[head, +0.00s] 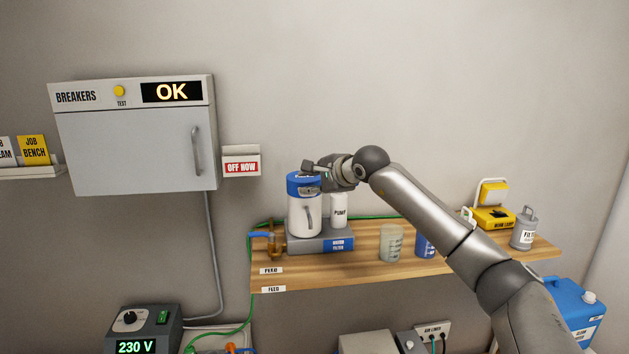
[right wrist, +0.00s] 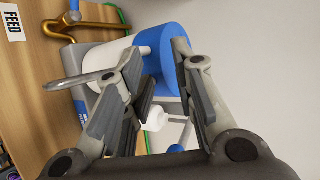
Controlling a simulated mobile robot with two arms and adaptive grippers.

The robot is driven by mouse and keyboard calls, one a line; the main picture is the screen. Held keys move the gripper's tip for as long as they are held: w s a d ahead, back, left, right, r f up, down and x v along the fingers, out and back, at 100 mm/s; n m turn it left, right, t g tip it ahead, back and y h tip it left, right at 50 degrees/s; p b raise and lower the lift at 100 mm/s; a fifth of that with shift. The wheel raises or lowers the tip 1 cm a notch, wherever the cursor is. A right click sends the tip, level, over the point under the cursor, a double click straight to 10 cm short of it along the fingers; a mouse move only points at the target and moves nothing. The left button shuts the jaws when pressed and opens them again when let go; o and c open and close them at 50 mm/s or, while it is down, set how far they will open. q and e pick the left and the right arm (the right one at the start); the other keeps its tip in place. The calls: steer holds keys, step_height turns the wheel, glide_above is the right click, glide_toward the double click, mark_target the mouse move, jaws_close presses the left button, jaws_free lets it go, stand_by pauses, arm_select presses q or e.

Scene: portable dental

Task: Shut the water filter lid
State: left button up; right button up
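The water filter (head: 303,217) is a white canister with a grey handle, standing upright on a grey base on the wooden shelf. Its blue lid (head: 295,185) sits at the canister's top; I cannot tell whether it is fully seated. My right gripper (head: 309,168) is at the top of the lid, coming from the right. In the right wrist view the fingers (right wrist: 159,52) are apart with nothing clearly held between them. The blue lid (right wrist: 208,42) lies just beyond the fingertips, partly hidden by them; contact is unclear. My left gripper is not in view.
A white pump (head: 339,211) stands close to the filter's right. A brass pipe (head: 275,243) is at its left. A clear beaker (head: 391,244) and a blue beaker (head: 425,245) stand on the wooden shelf (head: 350,270). The breaker box (head: 135,150) hangs at the left.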

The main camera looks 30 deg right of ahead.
steer(key=shift+s, duration=0.25)
arm_select(q)
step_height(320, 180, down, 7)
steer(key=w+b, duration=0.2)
steer(key=b, duration=0.5)
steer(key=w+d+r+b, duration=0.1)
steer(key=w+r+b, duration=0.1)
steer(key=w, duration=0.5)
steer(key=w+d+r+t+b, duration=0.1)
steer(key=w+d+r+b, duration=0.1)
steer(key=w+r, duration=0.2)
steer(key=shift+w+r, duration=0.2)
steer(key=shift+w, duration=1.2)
arm_select(e)
steer(key=s+f, duration=0.6)
steer(key=s, duration=0.4)
steer(key=shift+s+d, duration=0.15)
steer(key=shift+s, duration=0.2)
